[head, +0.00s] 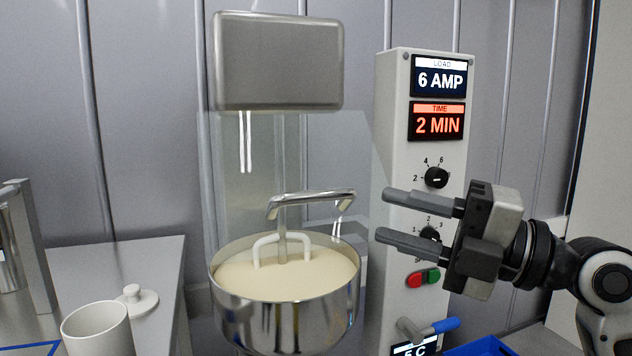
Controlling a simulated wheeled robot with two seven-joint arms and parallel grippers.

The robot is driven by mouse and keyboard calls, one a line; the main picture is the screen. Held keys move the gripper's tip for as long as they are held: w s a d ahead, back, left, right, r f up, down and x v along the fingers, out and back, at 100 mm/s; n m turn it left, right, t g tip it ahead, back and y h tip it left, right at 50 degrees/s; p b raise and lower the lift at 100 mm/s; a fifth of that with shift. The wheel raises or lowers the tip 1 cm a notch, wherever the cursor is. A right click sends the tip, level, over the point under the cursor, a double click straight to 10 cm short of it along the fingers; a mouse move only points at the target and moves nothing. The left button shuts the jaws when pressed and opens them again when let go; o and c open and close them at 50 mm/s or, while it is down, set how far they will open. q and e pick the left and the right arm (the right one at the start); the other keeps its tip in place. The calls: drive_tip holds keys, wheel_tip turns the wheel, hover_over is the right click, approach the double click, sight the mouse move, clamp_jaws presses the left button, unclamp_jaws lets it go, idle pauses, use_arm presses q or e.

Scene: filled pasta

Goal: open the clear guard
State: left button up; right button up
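The clear guard (318,150) is a faint transparent panel in the head view, below the mixer's grey head and above the bowl. Its bent metal handle (310,197) shows in front of the mixing tool, above the bowl's rim. The guard seems to be down around the front of the bowl, but its edges are hard to see. My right gripper (384,215) is open and empty, with its two fingers pointing left. Its fingertips are to the right of the handle, apart from it in the picture, in front of the control column. My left gripper is not in view.
The steel bowl (285,312) holds pale dough. The control column (393,130) carries a load display, a time display, knobs and red and green buttons. A blue-ended lever (444,326) and a blue bin (485,346) are below. A white pot (98,330) and lid (137,299) stand at left.

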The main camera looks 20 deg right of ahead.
sight(324, 196)
drive_tip(key=p+x, duration=0.3)
drive_tip(key=x, duration=0.6)
drive_tip(key=shift+w+a+r, duration=0.15)
drive_tip(key=shift+w+a, duration=0.1)
drive_tip(key=shift+w+a+p, duration=0.35)
drive_tip(key=shift+a, duration=0.05)
clamp_jaws()
